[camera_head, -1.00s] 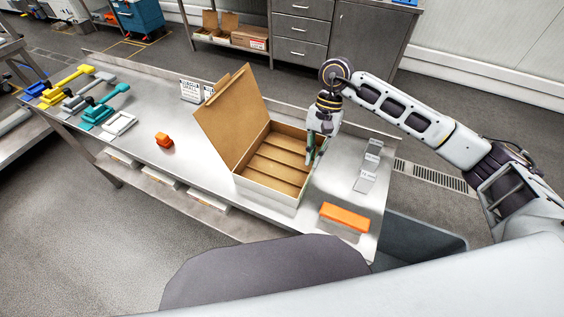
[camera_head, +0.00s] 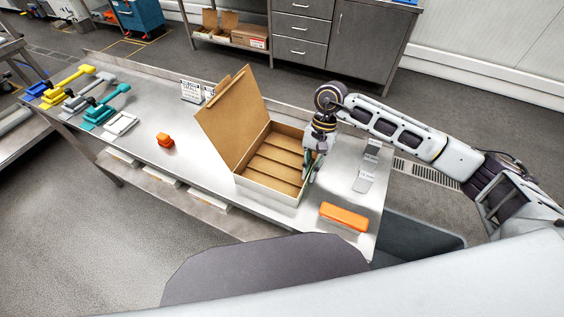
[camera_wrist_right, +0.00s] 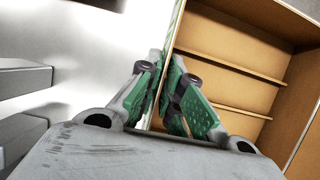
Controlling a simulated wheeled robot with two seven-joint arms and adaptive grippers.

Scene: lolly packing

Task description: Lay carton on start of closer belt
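The carton (camera_head: 267,190) stands on the steel table, white outside and brown inside, with its brown lid (camera_head: 232,116) raised at the left. Brown dividers cross its inside, and no lollies show in it. My right gripper (camera_head: 309,172) is at the carton's right wall. In the right wrist view, the green-padded fingers (camera_wrist_right: 168,85) stand close together on either side of the carton's wall (camera_wrist_right: 176,25), one inside and one outside, and look shut on it. My left gripper is out of view. I cannot make out a closer belt.
An orange block (camera_head: 344,216) lies at the table's front right, near a grey stepped holder (camera_head: 368,168). A small orange piece (camera_head: 165,140) and coloured tools (camera_head: 101,108) are to the left. The steel table (camera_head: 190,160) is bare between that piece and the carton.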

